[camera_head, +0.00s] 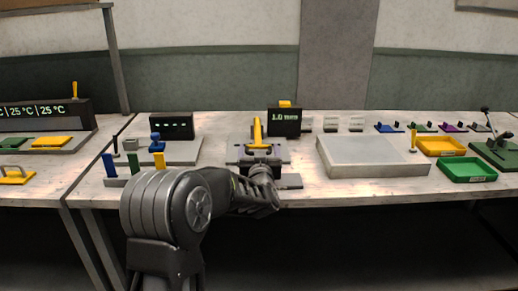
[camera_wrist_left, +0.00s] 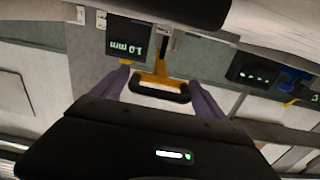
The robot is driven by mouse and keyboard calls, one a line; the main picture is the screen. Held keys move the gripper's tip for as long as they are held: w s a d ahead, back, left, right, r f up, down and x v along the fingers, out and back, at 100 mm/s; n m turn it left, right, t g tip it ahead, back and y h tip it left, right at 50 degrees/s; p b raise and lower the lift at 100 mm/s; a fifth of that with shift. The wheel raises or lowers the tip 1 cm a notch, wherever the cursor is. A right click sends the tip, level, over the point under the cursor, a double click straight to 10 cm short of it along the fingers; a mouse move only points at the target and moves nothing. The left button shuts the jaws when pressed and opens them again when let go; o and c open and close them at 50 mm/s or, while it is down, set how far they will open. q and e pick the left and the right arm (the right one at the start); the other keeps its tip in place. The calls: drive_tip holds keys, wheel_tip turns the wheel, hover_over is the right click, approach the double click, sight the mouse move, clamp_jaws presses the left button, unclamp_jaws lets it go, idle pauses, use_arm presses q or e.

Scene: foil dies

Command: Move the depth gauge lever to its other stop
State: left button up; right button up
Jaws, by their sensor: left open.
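The depth gauge has a black display box (camera_head: 285,122) reading 1.0 mm, with a yellow piece on top. In front of it a yellow lever (camera_head: 257,131) stands on a grey base plate (camera_head: 234,154). In the left wrist view the display (camera_wrist_left: 130,40) appears upside down, and the yellow lever (camera_wrist_left: 160,76) carries a black crossbar handle (camera_wrist_left: 158,93). My left gripper (camera_head: 260,164) is at the near end of the lever. In the wrist view its open fingers (camera_wrist_left: 160,78) are on either side of the handle; I cannot tell whether they touch it. My right gripper is not in view.
A pale grey slab (camera_head: 370,155) lies right of the gauge, beside yellow (camera_head: 441,146) and green (camera_head: 468,170) trays. At left, a black display (camera_head: 171,126) stands behind a plate with a blue knob (camera_head: 155,138), near upright coloured blocks (camera_head: 110,165).

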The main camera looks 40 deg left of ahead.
use_arm(q)
drive_tip(key=shift+w+a, duration=0.3)
drive_tip(key=shift+w, duration=0.1)
drive_tip(key=shift+c, duration=0.3)
